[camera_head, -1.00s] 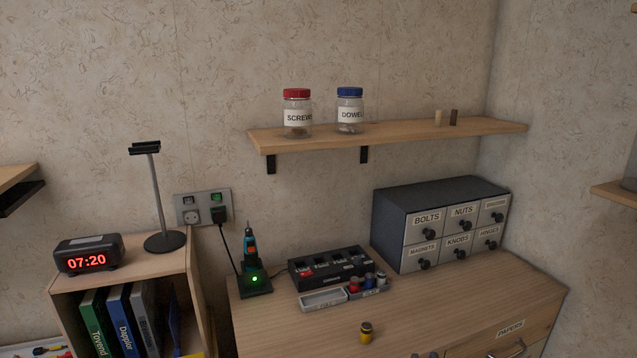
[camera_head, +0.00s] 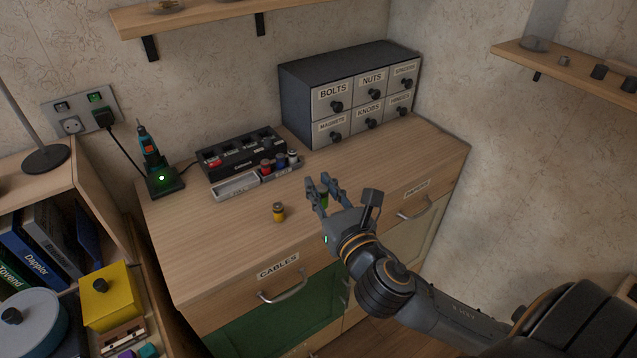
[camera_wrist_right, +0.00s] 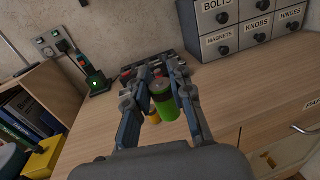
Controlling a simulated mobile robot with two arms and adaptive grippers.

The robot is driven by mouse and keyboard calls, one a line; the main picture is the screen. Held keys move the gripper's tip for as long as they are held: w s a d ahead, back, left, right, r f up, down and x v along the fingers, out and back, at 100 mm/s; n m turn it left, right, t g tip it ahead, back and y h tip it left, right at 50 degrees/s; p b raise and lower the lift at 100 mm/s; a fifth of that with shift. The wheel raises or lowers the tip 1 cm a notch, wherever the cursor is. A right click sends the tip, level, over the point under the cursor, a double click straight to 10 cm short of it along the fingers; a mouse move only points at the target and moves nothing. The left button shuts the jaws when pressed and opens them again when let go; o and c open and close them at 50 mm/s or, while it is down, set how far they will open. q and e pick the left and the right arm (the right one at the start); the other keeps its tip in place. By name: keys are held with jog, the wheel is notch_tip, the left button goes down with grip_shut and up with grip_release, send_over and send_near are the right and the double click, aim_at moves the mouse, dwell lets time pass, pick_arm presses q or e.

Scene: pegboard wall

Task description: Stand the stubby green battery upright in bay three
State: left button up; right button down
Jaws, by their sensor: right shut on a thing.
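My right gripper (camera_head: 324,188) is over the front middle of the desk, shut on the stubby green battery (camera_head: 323,200). In the right wrist view the green battery (camera_wrist_right: 167,105) is between the two fingers (camera_wrist_right: 158,95), roughly upright, its top partly hidden by a finger. I cannot tell its exact height above the desk. The black charger (camera_head: 242,152) with several bays stands at the back of the desk, left of the drawer cabinet. The bay numbers are too small to read. My left gripper is not in view.
A yellow battery (camera_head: 279,212) stands on the desk left of the gripper. In front of the charger is a tray (camera_head: 236,187), with red, blue and pale batteries at its right. A screwdriver on its dock (camera_head: 164,180) stands left. The drawer cabinet (camera_head: 297,96) is behind.

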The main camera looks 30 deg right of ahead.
jog(key=w+d+f, duration=0.2)
jog(key=w, duration=0.1)
jog(key=w+d+f+b, duration=0.1)
jog(key=w+d+f, duration=0.1)
jog(key=w+f, duration=0.1)
jog(key=w+d+f, duration=0.2)
jog(key=w+f, duration=0.1)
jog(key=shift+w+d+f, duration=0.1)
jog(key=shift+w, duration=0.1)
jog(key=shift+w+f, duration=0.15)
jog(key=shift+f, duration=0.05)
jog(key=f, duration=0.2)
jog(key=f+b, duration=0.1)
jog(key=shift+w+d+f, duration=0.1)
jog(key=shift+w+d, duration=0.1)
jog(key=shift+d, duration=0.05)
jog(key=shift+f, duration=0.25)
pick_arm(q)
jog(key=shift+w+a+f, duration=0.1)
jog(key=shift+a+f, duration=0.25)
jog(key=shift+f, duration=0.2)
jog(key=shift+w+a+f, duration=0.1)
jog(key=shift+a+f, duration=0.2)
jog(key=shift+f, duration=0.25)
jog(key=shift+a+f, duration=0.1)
pick_arm(e)
jog(key=shift+f, duration=0.1)
jog(key=c, duration=1.2)
grip_release()
